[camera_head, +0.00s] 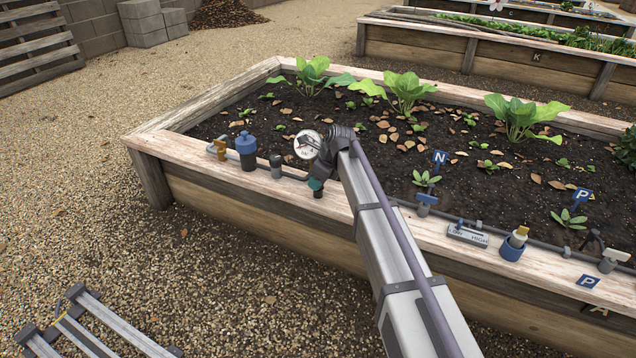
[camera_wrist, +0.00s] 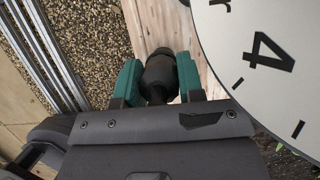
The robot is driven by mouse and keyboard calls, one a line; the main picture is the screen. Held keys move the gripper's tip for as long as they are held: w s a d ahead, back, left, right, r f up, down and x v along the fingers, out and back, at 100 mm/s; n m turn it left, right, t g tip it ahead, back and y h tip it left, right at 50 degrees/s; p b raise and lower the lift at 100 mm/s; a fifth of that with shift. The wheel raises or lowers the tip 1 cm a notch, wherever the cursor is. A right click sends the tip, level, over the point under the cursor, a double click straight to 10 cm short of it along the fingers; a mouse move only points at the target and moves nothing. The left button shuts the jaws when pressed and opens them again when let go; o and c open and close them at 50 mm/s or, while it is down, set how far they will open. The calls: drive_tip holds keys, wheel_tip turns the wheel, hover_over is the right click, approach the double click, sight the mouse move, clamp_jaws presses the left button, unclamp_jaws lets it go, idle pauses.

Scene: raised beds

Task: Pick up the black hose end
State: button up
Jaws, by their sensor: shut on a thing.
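The black hose end (camera_wrist: 160,70) is a dark, rounded fitting between the two teal fingers of my gripper (camera_wrist: 159,82) in the wrist view. My gripper is shut on it, one finger on each side. In the head view my gripper (camera_head: 316,185) is at the near wooden rim of the bed, and a small dark part of the hose end (camera_head: 318,194) shows just below the teal fingers. The rest is hidden by my wrist. I cannot tell whether it touches the rim.
A round white gauge (camera_head: 307,145) stands close beside my gripper and fills the right of the wrist view (camera_wrist: 275,60). Along the rim are a blue-capped container (camera_head: 246,150), a grey cylinder (camera_head: 276,166), a brass fitting (camera_head: 218,149) and a LOW/HIGH panel (camera_head: 467,235). Gravel lies in front.

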drive_tip(key=shift+r, duration=0.1)
drive_tip(key=shift+c, duration=0.3)
wheel_tip(320, 180, up, 21)
drive_tip(key=p, duration=2.1)
drive_tip(key=shift+r+p, duration=0.15)
drive_tip(key=shift+p, duration=0.15)
